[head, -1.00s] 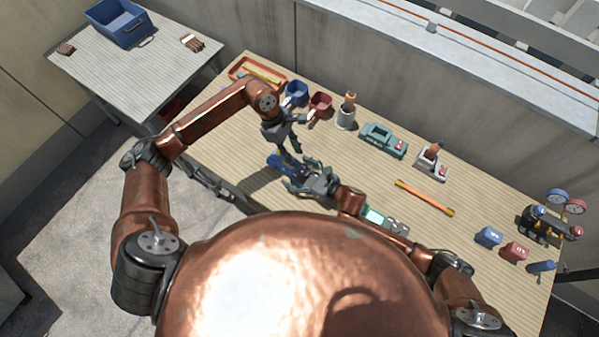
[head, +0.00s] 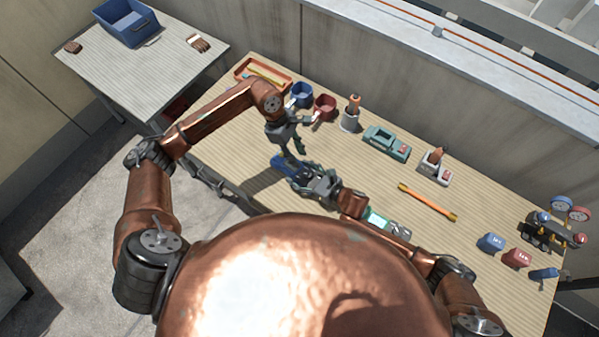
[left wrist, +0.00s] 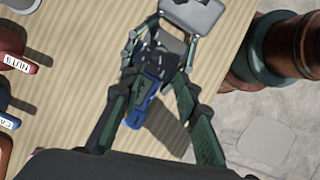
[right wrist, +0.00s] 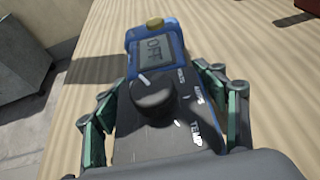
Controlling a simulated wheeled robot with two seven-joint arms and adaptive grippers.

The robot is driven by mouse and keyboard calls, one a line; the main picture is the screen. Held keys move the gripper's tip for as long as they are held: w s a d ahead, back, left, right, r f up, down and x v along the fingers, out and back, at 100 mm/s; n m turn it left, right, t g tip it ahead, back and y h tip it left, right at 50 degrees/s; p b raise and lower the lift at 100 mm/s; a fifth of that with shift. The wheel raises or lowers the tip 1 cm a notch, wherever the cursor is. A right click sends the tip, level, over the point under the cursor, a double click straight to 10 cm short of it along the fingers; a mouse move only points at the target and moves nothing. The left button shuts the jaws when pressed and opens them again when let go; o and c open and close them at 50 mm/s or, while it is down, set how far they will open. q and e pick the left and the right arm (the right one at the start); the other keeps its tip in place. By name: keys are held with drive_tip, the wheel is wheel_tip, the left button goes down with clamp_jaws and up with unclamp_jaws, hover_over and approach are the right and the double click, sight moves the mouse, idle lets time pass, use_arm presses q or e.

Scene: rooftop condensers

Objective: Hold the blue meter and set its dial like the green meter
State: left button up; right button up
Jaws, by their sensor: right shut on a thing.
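My right gripper (right wrist: 170,125) is shut on the blue meter (right wrist: 183,40), one finger on each side of its dark lower body. The meter's display reads OFF, and its dark dial (right wrist: 153,97) has a white mark pointing up and left toward the display. In the head view the blue meter (head: 280,162) is held above the table beside my right gripper (head: 304,176). My left gripper (head: 294,146) is over it; in the left wrist view (left wrist: 155,85) its fingers are spread around the dial area, contact unclear. The green meter (head: 378,219) has a lit screen, partly hidden by my right arm; its dial is unreadable.
The wooden table (head: 350,165) holds blue (head: 301,96) and red (head: 324,105) bins, a teal device (head: 386,142), an orange-yellow rod (head: 427,202) and a gauge set (head: 548,228). A side table (head: 140,75) with a blue crate (head: 126,24) stands at left.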

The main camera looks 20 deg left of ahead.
sight(308, 174)
use_arm(q)
drive_tip(key=o, duration=0.3)
drive_tip(key=shift+d+n, duration=0.15)
drive_tip(key=shift+n, duration=0.15)
drive_tip(key=d+r+n+y, duration=0.3)
drive_tip(key=d+n+y, duration=0.1)
drive_tip(key=n, duration=1)
drive_tip(key=shift+t, duration=0.4)
drive_tip(key=f, duration=1.2)
drive_tip(key=shift+s+a, duration=0.1)
drive_tip(key=shift+s, duration=0.3)
clamp_jaws()
